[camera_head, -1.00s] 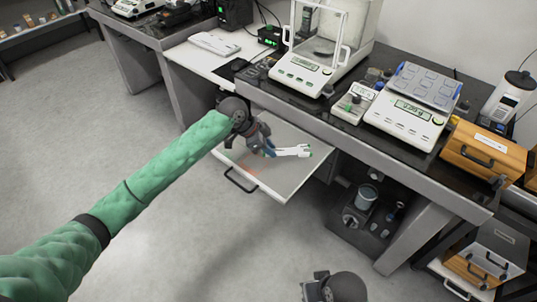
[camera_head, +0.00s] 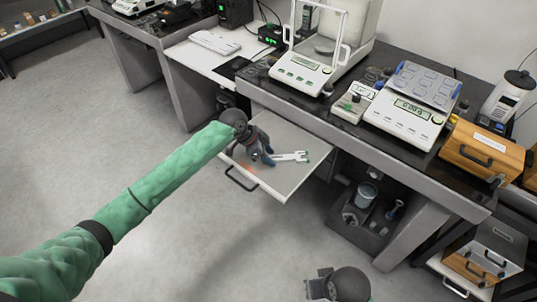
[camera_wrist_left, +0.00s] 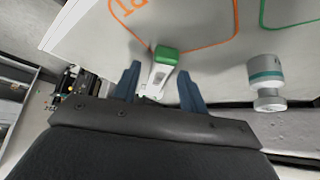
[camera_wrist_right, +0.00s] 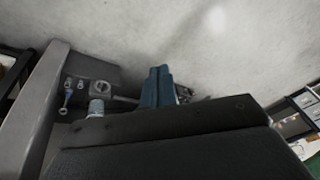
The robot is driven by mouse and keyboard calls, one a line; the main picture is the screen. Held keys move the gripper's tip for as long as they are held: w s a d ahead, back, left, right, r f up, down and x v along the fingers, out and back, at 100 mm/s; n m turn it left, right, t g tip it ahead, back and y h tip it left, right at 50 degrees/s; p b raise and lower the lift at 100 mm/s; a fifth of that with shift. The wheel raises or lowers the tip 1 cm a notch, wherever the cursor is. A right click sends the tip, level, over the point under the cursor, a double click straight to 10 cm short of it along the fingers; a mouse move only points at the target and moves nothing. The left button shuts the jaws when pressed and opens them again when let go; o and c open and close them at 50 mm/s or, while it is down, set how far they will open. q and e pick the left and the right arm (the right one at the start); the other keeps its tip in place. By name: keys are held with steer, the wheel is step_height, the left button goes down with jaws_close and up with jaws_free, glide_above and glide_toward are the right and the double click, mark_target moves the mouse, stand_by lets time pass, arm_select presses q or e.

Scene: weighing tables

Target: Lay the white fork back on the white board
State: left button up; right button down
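The white fork (camera_head: 291,157), with a small green end, appears to lie on the white board (camera_head: 285,187), which is pulled out under the bench. My left gripper (camera_head: 261,160) is at the fork's left end, low over the board. In the left wrist view, the fork (camera_wrist_left: 158,72) runs between my two spread blue fingers, with a gap on both sides; its green end points away from me. The board (camera_wrist_left: 100,40) shows orange and green outlines there. My right gripper (camera_wrist_right: 157,88) is shut and empty, away from the board over the floor.
The dark bench above the board carries a balance with a glass shield (camera_head: 300,72), a second scale (camera_head: 405,115) and a wooden box (camera_head: 483,152).

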steer(key=shift+f, duration=0.1)
arm_select(q)
steer(key=shift+a+r, duration=0.2)
steer(key=shift+r, duration=0.25)
steer(key=b+v, duration=0.1)
steer(key=v, duration=1)
steer(key=shift+r, duration=0.15)
arm_select(e)
steer(key=shift+w+a+f+t+y, duration=0.15)
steer(key=shift+a+f, duration=0.35)
steer(key=shift+w+a+f+t+y, duration=0.15)
steer(key=shift+a+f, duration=0.3)
steer(key=shift+a, duration=0.05)
steer(key=shift+w+d, duration=0.1)
